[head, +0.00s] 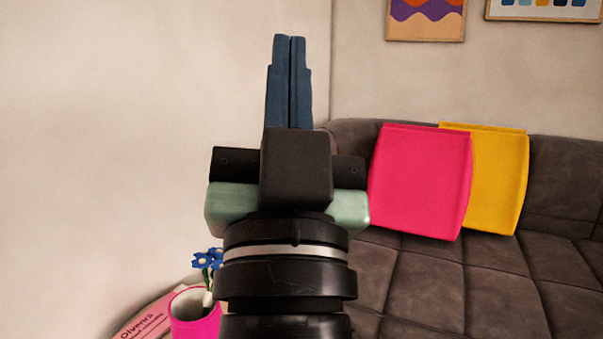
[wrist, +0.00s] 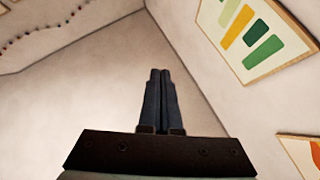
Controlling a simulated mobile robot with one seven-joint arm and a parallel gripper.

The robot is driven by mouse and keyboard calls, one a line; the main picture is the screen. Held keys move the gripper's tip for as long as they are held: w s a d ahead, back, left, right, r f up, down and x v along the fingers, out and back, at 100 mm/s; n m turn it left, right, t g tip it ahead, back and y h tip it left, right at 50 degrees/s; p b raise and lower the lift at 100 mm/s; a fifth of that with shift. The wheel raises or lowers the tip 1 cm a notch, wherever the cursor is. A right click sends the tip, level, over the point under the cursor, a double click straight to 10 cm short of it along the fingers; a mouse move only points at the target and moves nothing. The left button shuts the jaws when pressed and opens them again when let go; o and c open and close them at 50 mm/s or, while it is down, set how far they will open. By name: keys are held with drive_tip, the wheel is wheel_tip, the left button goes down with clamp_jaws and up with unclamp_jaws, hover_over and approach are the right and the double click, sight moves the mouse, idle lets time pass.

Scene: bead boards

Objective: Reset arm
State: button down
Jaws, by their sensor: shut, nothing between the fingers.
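My gripper (head: 290,40) points upward in the middle of the head view, with its two blue fingers pressed together and nothing between them. In the wrist view my gripper (wrist: 160,74) also shows closed fingers, pointing toward the upper wall and ceiling area. My arm below it fills the lower middle of the head view and hides what is behind it.
A grey sofa (head: 497,287) with a pink cushion (head: 420,182) and a yellow cushion (head: 500,180) stands at right. A pink pot (head: 194,318) with blue flowers (head: 208,259) is at lower left. A framed picture (wrist: 254,36) hangs on the wall. Space around the fingers looks clear.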

drive_tip(key=s+d+r+n+t, duration=0.1)
drive_tip(key=s+r, duration=0.3)
drive_tip(key=s, duration=0.1)
wheel_tip(320, 180, up, 30)
drive_tip(key=p, duration=3.1)
drive_tip(key=shift+w+n, duration=0.25)
drive_tip(key=shift+n, duration=0.05)
drive_tip(key=shift+a+r, duration=0.1)
